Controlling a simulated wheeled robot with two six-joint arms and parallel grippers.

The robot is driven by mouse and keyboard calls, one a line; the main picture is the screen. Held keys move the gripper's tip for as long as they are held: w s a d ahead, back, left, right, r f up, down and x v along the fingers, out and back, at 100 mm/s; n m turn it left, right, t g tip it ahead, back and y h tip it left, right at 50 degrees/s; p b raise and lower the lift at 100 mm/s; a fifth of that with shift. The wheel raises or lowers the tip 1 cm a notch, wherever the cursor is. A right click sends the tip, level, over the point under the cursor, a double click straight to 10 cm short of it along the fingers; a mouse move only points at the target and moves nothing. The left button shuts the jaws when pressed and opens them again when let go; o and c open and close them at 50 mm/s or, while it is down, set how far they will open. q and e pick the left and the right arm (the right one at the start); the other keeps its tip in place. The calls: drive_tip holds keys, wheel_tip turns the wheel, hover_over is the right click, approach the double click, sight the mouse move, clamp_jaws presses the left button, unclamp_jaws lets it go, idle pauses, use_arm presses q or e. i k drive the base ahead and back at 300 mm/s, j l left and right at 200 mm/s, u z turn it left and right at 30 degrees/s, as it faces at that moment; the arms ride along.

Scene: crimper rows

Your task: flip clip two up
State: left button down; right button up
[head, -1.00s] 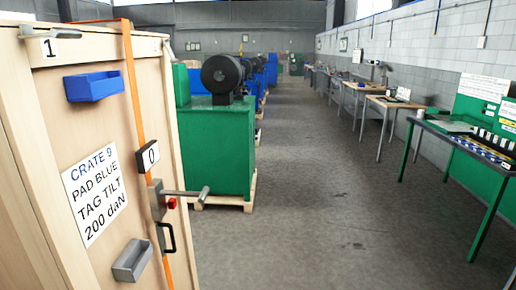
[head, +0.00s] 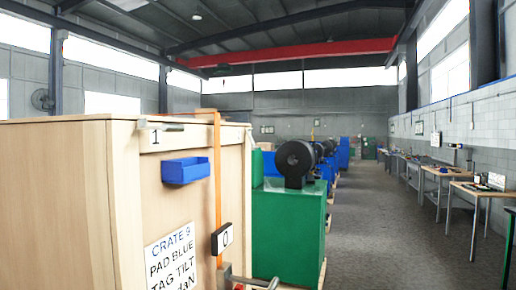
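A tall pale wooden crate (head: 60,190) fills the left of the head view. On its front upper edge is a card marked 1 (head: 155,137), with a small metal piece beside it that may be a clip. I see no clip marked two. An orange strap (head: 217,180) runs down the crate's front, with a card marked 0 (head: 222,239) on it. A white sign (head: 170,262) reads "CRATE 9 PAD BLUE TAG TILT"; its bottom is cut off. A blue tray (head: 185,170) is fixed above the sign. Neither gripper is in view.
A metal lever (head: 255,283) sticks out from the crate's front at the bottom edge. A green machine (head: 285,225) with a black reel (head: 295,162) stands just beyond. Clear floor (head: 400,235) runs along the right, with workbenches (head: 475,190) by the wall.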

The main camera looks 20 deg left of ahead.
sight(253, 147)
drive_tip(key=i+u, duration=0.25)
drive_tip(key=u, duration=0.2)
drive_tip(key=i+l+u, duration=0.2)
drive_tip(key=u, duration=0.3)
drive_tip(key=i+l+u, duration=0.25)
drive_tip(key=u, duration=0.2)
drive_tip(key=i+l, duration=0.2)
drive_tip(key=i+l+u, duration=0.1)
drive_tip(key=l, duration=0.35)
drive_tip(key=i+l, duration=0.3)
drive_tip(key=i+l+u, duration=0.1)
drive_tip(key=l, duration=0.25)
drive_tip(key=i, duration=0.05)
